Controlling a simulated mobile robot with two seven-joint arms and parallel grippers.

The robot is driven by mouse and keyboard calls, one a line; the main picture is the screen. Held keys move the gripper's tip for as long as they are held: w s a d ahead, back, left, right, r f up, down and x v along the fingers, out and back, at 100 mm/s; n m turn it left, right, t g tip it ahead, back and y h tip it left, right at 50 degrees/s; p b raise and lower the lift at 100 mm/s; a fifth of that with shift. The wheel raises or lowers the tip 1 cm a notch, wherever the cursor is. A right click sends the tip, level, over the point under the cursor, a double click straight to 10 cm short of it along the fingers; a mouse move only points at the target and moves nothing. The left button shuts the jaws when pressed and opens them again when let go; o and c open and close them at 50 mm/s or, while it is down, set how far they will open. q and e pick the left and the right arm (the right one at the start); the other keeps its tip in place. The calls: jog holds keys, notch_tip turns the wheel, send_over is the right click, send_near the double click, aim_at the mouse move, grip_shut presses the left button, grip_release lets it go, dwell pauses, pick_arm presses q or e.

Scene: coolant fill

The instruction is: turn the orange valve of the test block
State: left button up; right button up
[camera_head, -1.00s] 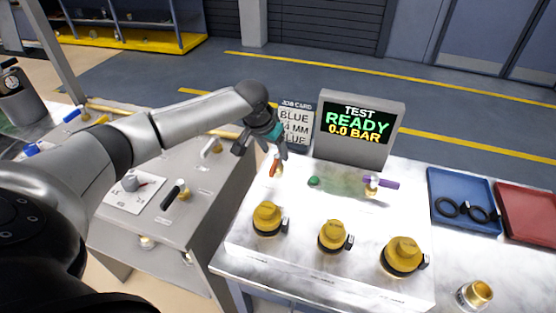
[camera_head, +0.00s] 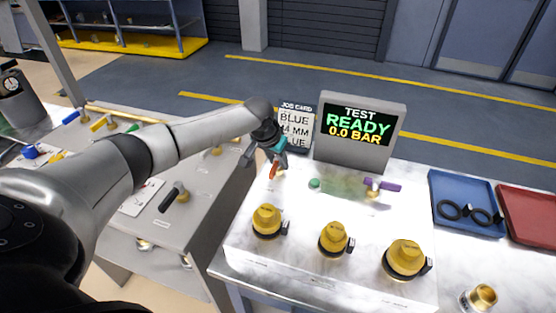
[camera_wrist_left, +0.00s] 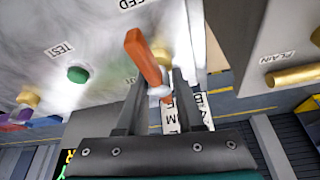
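The orange valve (camera_head: 274,171) stands at the back left of the white test block (camera_head: 320,205). In the left wrist view its orange lever (camera_wrist_left: 144,58) rises at a slant from a pale metal stem. My left gripper (camera_head: 265,160) is over the back left of the block, right at the valve. In the left wrist view its two fingers (camera_wrist_left: 160,85) are apart, one on each side of the lever's lower end. A gap shows between them, and I cannot tell if either finger touches the lever. My right gripper is not in view.
A green button (camera_head: 314,183) and a purple valve (camera_head: 382,185) are right of the orange valve. The display (camera_head: 360,132), reading READY 0.0 BAR, and the job card (camera_head: 296,126) stand close behind. Yellow-capped fittings (camera_head: 333,238) line the block's front. A blue tray (camera_head: 465,222) is at right.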

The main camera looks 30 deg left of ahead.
pick_arm(q)
grip_shut()
